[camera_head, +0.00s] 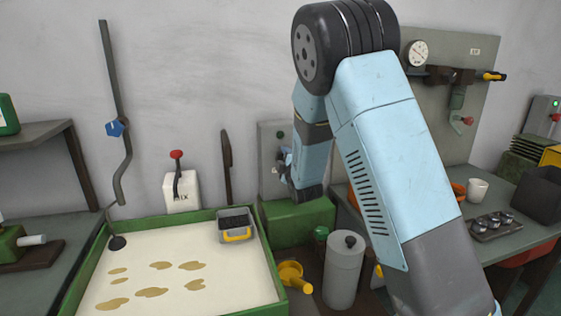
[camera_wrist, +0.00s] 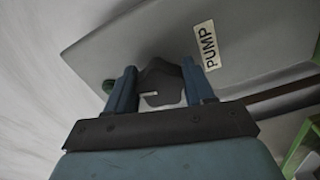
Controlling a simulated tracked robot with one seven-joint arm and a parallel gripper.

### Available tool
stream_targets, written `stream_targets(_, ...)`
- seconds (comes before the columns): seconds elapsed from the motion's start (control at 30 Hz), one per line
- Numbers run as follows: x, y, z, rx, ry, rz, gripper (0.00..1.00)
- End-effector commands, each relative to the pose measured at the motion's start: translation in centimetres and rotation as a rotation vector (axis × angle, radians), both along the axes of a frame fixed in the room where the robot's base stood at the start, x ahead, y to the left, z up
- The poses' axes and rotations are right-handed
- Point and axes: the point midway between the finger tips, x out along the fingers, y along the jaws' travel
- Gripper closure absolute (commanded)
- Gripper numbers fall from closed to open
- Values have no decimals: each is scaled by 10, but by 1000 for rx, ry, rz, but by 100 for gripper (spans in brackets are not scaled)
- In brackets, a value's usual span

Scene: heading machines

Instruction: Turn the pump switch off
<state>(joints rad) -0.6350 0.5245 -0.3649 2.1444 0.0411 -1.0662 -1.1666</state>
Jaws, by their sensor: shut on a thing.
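The pump panel is a grey plate on the wall, seen in the head view (camera_head: 268,145) partly behind my arm. In the wrist view the panel (camera_wrist: 260,25) fills the upper part, with a white label (camera_wrist: 206,46) reading PUMP. A dark rotary switch knob (camera_wrist: 160,84) with a small light mark sits between the two blue fingers of my gripper (camera_wrist: 160,88). My gripper is shut on the knob. In the head view my gripper (camera_head: 283,165) is at the panel, and the knob is hard to make out.
A green-rimmed tray (camera_head: 265,262) with pale contents stands in front of the wall. A MIX lever box (camera_head: 183,192) is at its back. A bench (camera_head: 500,245) is at right.

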Motion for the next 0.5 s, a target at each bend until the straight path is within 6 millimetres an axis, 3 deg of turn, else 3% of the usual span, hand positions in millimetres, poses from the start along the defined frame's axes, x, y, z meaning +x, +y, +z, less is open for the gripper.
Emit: stream_targets(0.5,-3,5,-6,-236,-54,10,78)
